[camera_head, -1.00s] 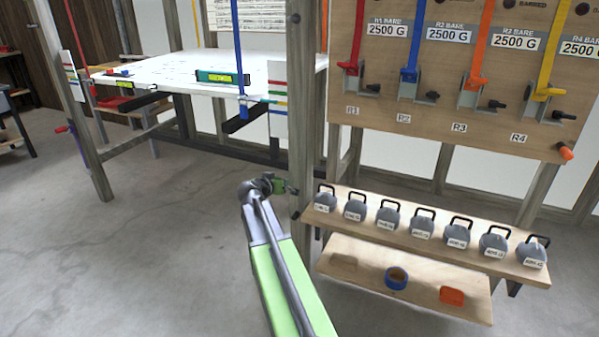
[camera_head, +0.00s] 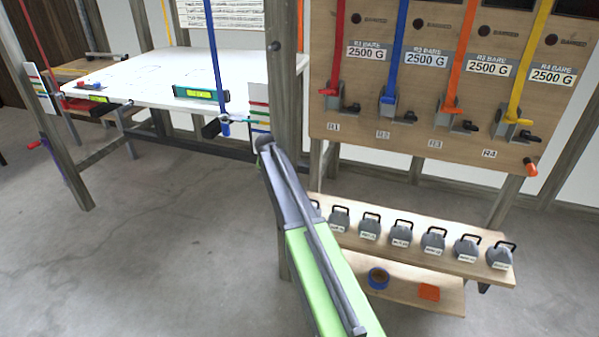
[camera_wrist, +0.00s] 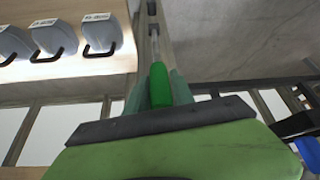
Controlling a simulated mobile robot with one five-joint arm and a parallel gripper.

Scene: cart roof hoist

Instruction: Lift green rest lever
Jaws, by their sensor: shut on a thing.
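In the wrist view, the green rest lever (camera_wrist: 160,86) shows as a bright green grip at the end of a slim grey bar that runs up a wooden post. My gripper (camera_wrist: 157,76) is shut on this grip, with a teal finger on each side of it. In the head view, my arm reaches up to the middle wooden post (camera_head: 286,70). My gripper and the lever are hidden there behind my own arm.
A shelf (camera_head: 410,245) with several grey handled weights (camera_head: 401,233) stands right of my arm. A lower shelf holds blue tape (camera_head: 378,278) and an orange block (camera_head: 429,292). The white table (camera_head: 150,75) is at left, and a board with coloured straps (camera_head: 350,125) is at right.

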